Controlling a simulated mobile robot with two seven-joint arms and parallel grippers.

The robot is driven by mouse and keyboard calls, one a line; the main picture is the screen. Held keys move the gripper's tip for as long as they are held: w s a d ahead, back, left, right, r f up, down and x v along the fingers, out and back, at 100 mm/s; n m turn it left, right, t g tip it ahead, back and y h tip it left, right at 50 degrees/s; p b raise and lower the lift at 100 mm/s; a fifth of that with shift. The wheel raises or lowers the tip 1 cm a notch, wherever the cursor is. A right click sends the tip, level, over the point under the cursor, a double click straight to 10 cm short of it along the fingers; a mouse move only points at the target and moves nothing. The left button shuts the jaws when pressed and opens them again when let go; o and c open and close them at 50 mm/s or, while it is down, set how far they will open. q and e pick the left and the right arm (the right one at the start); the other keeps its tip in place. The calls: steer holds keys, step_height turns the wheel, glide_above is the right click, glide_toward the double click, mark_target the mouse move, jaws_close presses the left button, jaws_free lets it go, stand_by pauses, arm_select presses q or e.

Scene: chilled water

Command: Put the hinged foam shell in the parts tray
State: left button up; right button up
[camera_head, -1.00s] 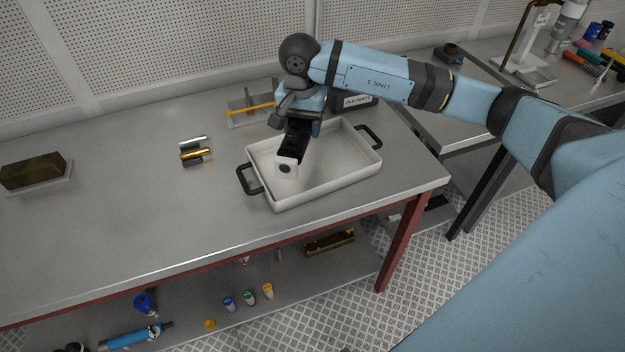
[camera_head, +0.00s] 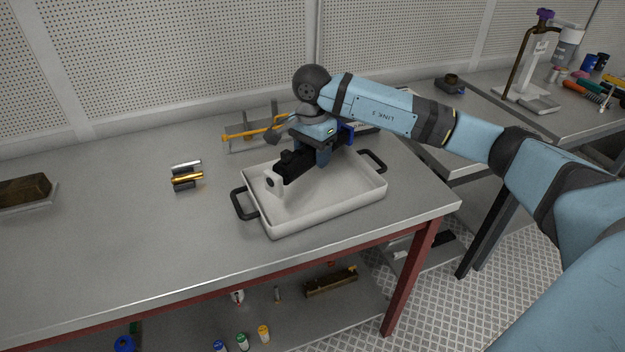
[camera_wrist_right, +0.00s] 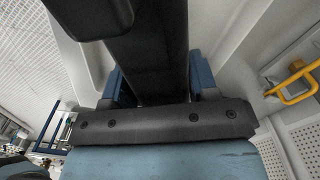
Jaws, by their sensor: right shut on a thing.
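The parts tray (camera_head: 345,205) is a shallow off-white tray with black handles near the table's front edge. My right gripper (camera_head: 308,152) is shut on a long black piece (camera_head: 291,164), which I take for the hinged foam shell. A pale end with a dark round spot (camera_head: 273,183) shows at its lower tip. The piece slants down over the tray's left inside; whether it touches the floor of the tray I cannot tell. In the right wrist view the black piece (camera_wrist_right: 150,55) runs between the blue fingers. My left gripper is not in view.
Silver and brass cylinders (camera_head: 186,177) lie left of the tray. A grey rack with a yellow bar (camera_head: 255,134) stands behind it. A brown block (camera_head: 25,190) sits at the far left. The table between is clear. A lower shelf holds small bottles (camera_head: 242,341).

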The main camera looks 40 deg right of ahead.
mark_target(312, 189)
step_height(312, 189, down, 3)
steer(key=shift+f, duration=0.1)
step_height(312, 189, down, 4)
steer(key=shift+f, duration=0.15)
steer(key=shift+b, duration=0.3)
steer(key=o, duration=1.1)
steer(key=shift+c, duration=0.2)
